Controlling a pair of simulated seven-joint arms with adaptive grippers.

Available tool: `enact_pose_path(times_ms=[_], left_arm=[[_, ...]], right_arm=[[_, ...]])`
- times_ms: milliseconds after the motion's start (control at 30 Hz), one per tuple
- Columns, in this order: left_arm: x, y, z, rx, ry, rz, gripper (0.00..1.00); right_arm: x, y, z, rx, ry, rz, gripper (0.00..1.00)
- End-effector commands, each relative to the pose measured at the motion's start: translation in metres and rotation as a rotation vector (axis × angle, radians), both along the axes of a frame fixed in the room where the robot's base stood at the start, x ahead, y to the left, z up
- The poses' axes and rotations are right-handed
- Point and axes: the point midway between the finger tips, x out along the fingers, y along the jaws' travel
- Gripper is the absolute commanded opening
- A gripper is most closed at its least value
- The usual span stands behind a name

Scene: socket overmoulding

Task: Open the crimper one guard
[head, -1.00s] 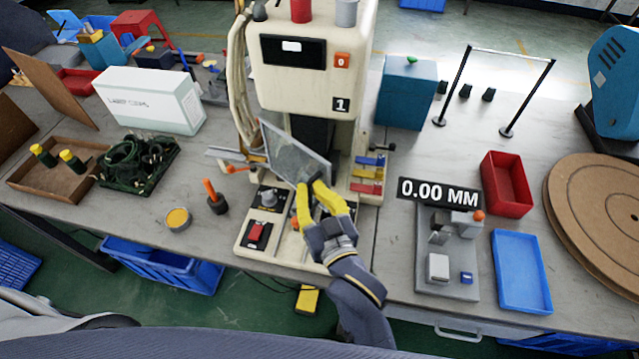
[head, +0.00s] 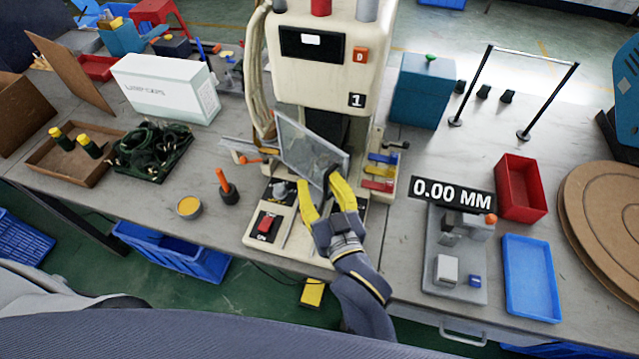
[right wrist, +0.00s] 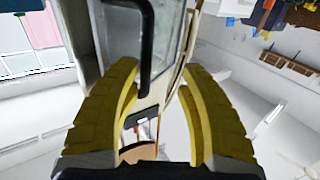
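Crimper one (head: 325,75) is the cream press marked 1 in the head view. Its guard (head: 305,145) is a clear, framed panel that stands tilted in front of the work area. A black handle (right wrist: 150,45) on the guard shows in the right wrist view. My right gripper (head: 325,185) is at the guard's lower right edge, its yellow fingers spread. My left gripper is not in view.
A red switch (head: 268,223) and an orange-handled tool (head: 226,186) are left of the gripper. The measuring stand (head: 458,255), red tray (head: 521,188) and blue tray (head: 531,278) are to the right. Coloured levers (head: 380,172) stand close beside the guard.

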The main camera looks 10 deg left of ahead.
Motion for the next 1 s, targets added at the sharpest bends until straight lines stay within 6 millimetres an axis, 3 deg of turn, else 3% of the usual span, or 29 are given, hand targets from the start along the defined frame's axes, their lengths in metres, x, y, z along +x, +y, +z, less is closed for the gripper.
enact_pose_path(times_ms=[33,167,700,1000], left_arm=[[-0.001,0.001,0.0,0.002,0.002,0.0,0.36],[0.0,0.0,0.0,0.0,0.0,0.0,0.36],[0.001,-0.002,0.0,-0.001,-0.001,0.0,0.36],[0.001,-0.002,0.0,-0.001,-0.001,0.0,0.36]], right_arm=[[-0.001,0.001,0.011,0.018,-0.02,0.004,0.33],[-0.011,-0.004,0.01,0.016,-0.019,0.003,0.33],[-0.086,-0.048,0.002,0.003,-0.002,0.002,0.33],[-0.103,-0.058,0.001,0.001,0.0,0.001,0.33]])
